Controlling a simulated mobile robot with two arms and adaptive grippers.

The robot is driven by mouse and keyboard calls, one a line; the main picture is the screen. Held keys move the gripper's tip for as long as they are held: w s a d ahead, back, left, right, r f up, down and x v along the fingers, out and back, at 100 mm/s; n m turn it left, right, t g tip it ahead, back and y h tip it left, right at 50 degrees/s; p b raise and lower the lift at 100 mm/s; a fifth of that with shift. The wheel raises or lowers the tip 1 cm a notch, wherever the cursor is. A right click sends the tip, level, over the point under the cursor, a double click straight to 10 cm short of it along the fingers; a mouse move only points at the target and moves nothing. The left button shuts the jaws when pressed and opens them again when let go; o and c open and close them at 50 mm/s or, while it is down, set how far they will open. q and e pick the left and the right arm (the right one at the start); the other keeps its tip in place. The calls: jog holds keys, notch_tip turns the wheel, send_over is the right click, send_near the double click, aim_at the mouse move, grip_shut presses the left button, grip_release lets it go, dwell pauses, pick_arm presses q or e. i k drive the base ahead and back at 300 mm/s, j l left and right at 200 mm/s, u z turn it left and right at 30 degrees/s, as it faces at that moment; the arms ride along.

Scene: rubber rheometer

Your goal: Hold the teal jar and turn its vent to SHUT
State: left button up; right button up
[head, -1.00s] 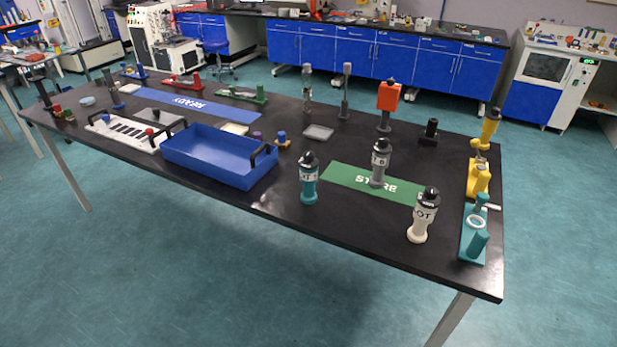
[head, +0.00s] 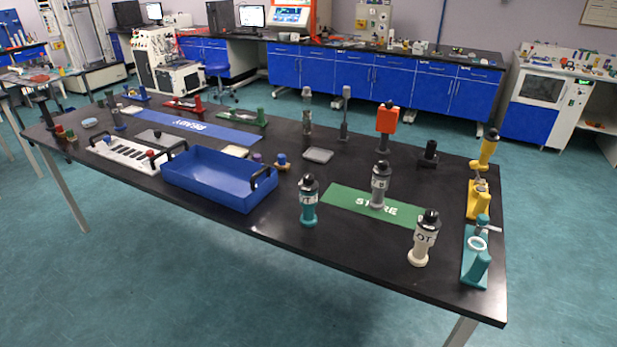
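The teal jar (head: 308,212) stands upright near the front edge of the black table, right of the blue tray. It has a black top and a pale band with dark lettering that I can only partly read. The setting of its vent is too small to tell. A grey jar (head: 379,188) with a similar band stands on the green STORE mat (head: 343,200). A white jar (head: 421,246) with a black top stands to the right near the front edge. Neither of my grippers is in view, and nothing touches the teal jar.
A blue tray (head: 200,182) with black handles lies left of the teal jar. A teal fixture (head: 474,264) and a yellow one (head: 479,202) stand at the right end. A blue READY mat (head: 190,125) lies farther back. The table (head: 330,255) is bare around the teal jar's base.

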aim_at(308, 179)
jog(key=i+j+z, duration=0.1)
jog(key=z, duration=0.75)
jog(key=j+z, duration=0.25)
jog(key=j, duration=0.35)
jog(key=j+z, duration=0.3)
jog(key=j, duration=0.3)
jog(key=j+z, duration=0.25)
jog(key=j, duration=0.35)
jog(key=k+j+z, duration=0.3)
jog(key=j, duration=0.25)
jog(key=i, duration=0.1)
